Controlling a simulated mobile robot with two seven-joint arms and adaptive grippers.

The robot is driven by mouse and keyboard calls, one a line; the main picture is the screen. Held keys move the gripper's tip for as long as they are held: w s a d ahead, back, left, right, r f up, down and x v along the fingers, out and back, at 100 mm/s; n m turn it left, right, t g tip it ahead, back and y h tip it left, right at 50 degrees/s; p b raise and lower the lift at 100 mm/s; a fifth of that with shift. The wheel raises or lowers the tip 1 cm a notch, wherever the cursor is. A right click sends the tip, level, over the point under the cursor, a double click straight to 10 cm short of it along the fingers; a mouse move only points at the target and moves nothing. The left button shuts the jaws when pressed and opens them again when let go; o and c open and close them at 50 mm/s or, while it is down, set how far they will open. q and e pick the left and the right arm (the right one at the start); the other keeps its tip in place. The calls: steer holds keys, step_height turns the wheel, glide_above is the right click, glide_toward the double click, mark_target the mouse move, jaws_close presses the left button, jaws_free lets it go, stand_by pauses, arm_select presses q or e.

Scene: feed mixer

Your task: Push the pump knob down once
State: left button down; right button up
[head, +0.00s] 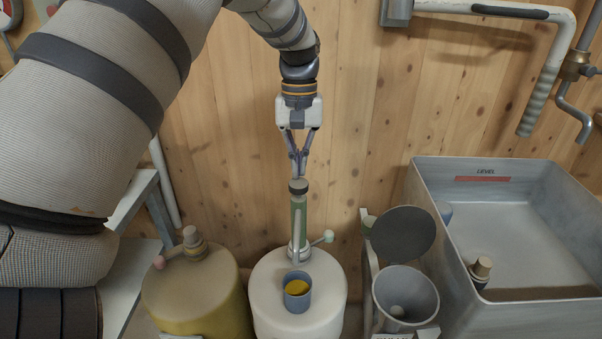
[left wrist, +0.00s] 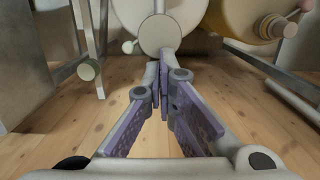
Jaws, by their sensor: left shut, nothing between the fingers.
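The pump stands upright on a white drum (head: 270,305) and has a green barrel (head: 299,215). Its dark knob (head: 298,186) is at the top. My left gripper (head: 298,172) points down with its fingers together and empty. Its fingertips are just above the knob; I cannot tell whether they touch it. A blue cup (head: 297,299) with yellow contents is at the drum's front. My right gripper is not in view.
A yellow drum (head: 195,290) stands to the left. A grey funnel (head: 405,290) with a dark round lid (head: 403,235) is right of the pump, beside a large grey tray (head: 500,170). A wooden wall (head: 370,110) is behind. A pipe (head: 545,85) hangs at upper right.

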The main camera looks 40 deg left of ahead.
arm_select(q)
steer(key=shift+r, duration=0.25)
step_height(320, 180, up, 12)
steer(key=shift+w+a, duration=0.4)
steer(key=shift+f, duration=0.15)
stand_by(0.4)
